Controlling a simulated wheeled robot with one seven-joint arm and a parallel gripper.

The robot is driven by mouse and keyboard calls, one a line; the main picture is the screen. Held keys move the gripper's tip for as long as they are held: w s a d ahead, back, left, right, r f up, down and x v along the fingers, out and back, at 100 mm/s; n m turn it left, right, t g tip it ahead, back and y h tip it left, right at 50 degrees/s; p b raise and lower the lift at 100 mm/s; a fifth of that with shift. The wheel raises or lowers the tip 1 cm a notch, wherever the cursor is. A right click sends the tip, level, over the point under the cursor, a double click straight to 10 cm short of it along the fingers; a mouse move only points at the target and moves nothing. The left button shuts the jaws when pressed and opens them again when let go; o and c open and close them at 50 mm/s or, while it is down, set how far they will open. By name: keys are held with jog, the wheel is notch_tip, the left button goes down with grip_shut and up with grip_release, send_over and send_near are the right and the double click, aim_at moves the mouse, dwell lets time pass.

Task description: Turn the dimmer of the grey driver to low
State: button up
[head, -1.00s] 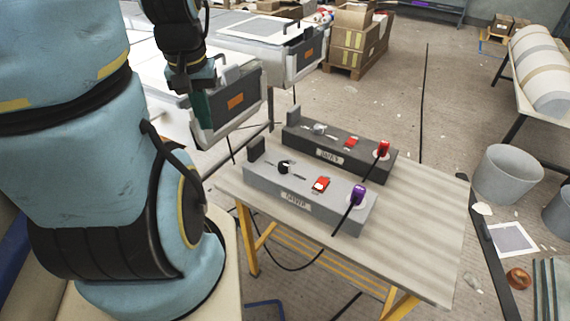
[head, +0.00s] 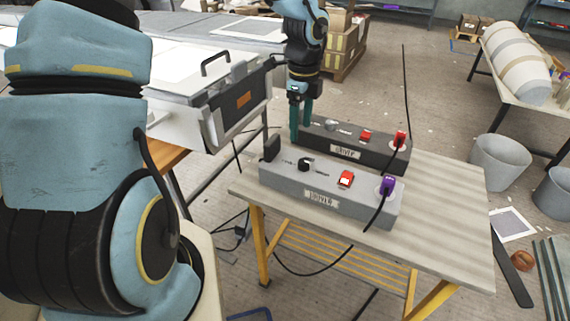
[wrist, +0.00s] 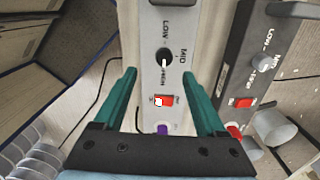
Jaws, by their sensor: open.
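The grey driver (head: 275,181) is a long light-grey box on the near side of the small table. Its black dimmer knob (head: 306,164) sits on the top face, left of a red switch (head: 346,178) and a purple plug (head: 387,187). In the wrist view the knob (wrist: 164,59) has a white pointer line directed toward the HIGH mark, with LOW at the far end and MID to the right. My gripper (head: 301,138) is open and empty, pointing down above the driver. In the wrist view its green fingers (wrist: 164,74) stand apart on either side of the driver.
A dark grey driver (head: 385,153) with a light knob, red switch and red plug lies parallel behind the grey one. Black cables hang from the plugs. The table's right part (head: 455,195) is clear. A white case (head: 215,110) stands to the left.

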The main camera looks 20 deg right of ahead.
aim_at(304, 161)
jog(key=f, duration=0.3)
jog(key=d+f+m, duration=0.1)
jog(key=f, duration=0.3)
jog(key=f+m, duration=0.1)
jog(key=f, duration=0.3)
jog(key=shift+s+d+f+p, duration=0.1)
jog(key=shift+d+f+p, duration=0.15)
jog(key=shift+p, duration=0.1)
grip_shut()
